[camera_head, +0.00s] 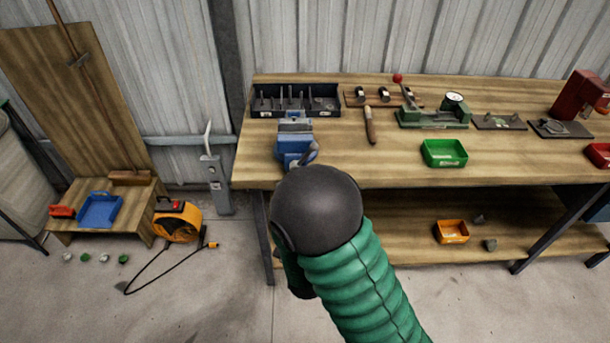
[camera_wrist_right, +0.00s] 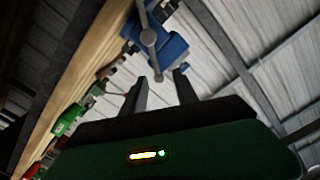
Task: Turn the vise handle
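The blue vise (camera_head: 294,149) is mounted at the left front edge of the workbench. In the right wrist view the vise (camera_wrist_right: 170,48) is just beyond my fingertips, with its grey metal handle bar (camera_wrist_right: 148,37) across its front. My right gripper (camera_wrist_right: 160,78) points at the vise. Its two dark fingers are apart with nothing between them, and they appear short of the handle. In the head view my green and black right arm hides most of that gripper and the vise's lower front. My left gripper is not in view.
The workbench (camera_head: 330,175) holds a black tool tray (camera_head: 275,113) behind the vise, a wooden-handled tool (camera_head: 371,125) and a green bin (camera_head: 444,153). An orange bin (camera_head: 451,231) sits on the lower shelf. An orange reel (camera_head: 178,222) with a cable stands on the floor at left.

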